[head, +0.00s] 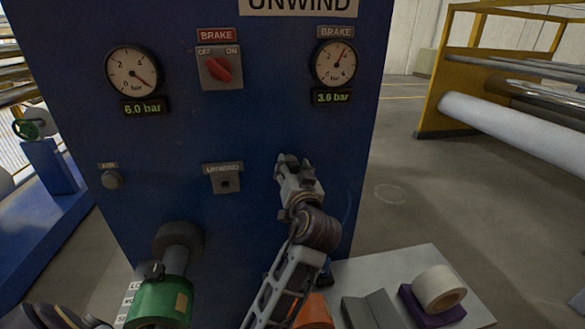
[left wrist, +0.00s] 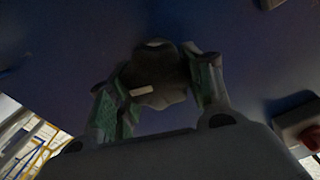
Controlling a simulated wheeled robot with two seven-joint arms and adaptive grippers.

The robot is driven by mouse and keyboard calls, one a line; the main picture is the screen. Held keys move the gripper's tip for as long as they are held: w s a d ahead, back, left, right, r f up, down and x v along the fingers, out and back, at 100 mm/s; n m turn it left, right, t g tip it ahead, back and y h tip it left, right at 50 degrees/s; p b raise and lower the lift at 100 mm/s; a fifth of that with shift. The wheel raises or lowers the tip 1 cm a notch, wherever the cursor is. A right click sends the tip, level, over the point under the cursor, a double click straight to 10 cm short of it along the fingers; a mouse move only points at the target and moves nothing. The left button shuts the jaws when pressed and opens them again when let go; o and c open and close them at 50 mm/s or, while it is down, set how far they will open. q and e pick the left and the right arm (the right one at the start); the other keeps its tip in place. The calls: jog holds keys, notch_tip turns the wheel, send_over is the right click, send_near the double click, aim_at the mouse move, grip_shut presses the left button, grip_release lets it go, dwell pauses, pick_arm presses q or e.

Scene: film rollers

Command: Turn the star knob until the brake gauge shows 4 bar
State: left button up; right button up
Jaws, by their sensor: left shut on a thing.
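The brake gauge (head: 336,64) is the round dial at the upper right of the blue cabinet; its display (head: 332,97) reads 3.6 bar. My left gripper (head: 289,165) is at the cabinet's front, below that gauge. In the left wrist view, its two fingers stand on either side of the dark, lobed star knob (left wrist: 158,75), shut on it. A pale mark (left wrist: 143,91) shows on the knob. In the head view the gripper hides the knob. My right gripper is not in view.
A second gauge (head: 132,73) reads 6.0 bar at the upper left. A red switch (head: 219,69) lies between the gauges, and a grey UNWIND box (head: 223,179) lies lower. A green roll (head: 161,301) juts out below. A pale table (head: 408,267) holds a white roll (head: 439,288).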

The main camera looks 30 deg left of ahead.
pick_arm(q)
jog(key=shift+d+m+p, duration=0.1)
jog(key=shift+m+p, duration=0.5)
jog(key=shift+m, duration=0.5)
jog(key=o, duration=1)
jog(key=shift+o, duration=0.2)
jog(key=shift+s+d, duration=0.1)
jog(key=v, duration=1.1)
jog(key=shift+s+d, duration=0.2)
jog(key=shift+s, duration=0.1)
jog(key=shift+f, duration=0.1)
